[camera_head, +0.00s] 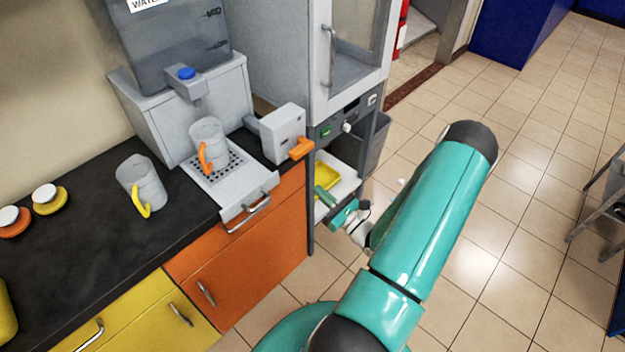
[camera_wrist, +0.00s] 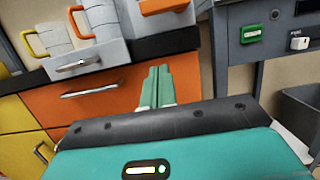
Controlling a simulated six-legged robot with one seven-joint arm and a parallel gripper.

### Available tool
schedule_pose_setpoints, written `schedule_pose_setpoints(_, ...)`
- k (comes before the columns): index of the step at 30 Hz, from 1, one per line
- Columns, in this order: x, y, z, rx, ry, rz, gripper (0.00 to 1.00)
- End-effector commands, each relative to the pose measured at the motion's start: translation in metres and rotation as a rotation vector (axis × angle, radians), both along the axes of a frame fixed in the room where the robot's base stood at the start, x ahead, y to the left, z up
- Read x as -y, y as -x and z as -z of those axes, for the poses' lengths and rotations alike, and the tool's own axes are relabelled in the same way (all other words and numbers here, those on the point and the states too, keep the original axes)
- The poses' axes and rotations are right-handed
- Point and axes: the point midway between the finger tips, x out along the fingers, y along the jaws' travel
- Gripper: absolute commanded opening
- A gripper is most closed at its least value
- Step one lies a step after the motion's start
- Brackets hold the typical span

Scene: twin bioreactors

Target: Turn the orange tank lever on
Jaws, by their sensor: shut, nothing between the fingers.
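The orange lever (camera_head: 301,149) sticks out from the front of a grey box (camera_head: 281,132) at the right end of the black counter. In the wrist view the orange lever (camera_wrist: 163,6) is at the top edge and partly cut off. My gripper (camera_head: 322,194) is shut and empty, below and slightly right of the lever in the head view. In the wrist view the two green fingers of my gripper (camera_wrist: 157,73) lie together in front of the orange cabinet, below the lever and apart from it.
A clear mug with an orange handle (camera_head: 208,146) stands on the drip grid beside the grey box. A mug with a yellow handle (camera_head: 142,184) stands left of it. A water tank (camera_head: 172,45) rises behind. A grey-framed cabinet (camera_head: 318,60) stands right of the counter. Tiled floor is open at right.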

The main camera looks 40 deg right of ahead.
Motion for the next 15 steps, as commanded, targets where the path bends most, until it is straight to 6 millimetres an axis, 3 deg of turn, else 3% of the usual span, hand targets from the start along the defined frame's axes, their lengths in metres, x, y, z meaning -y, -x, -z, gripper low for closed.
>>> schedule_pose_setpoints(15,-0.004,-0.09,-0.029,0.002,0.003,-0.005,0.0)
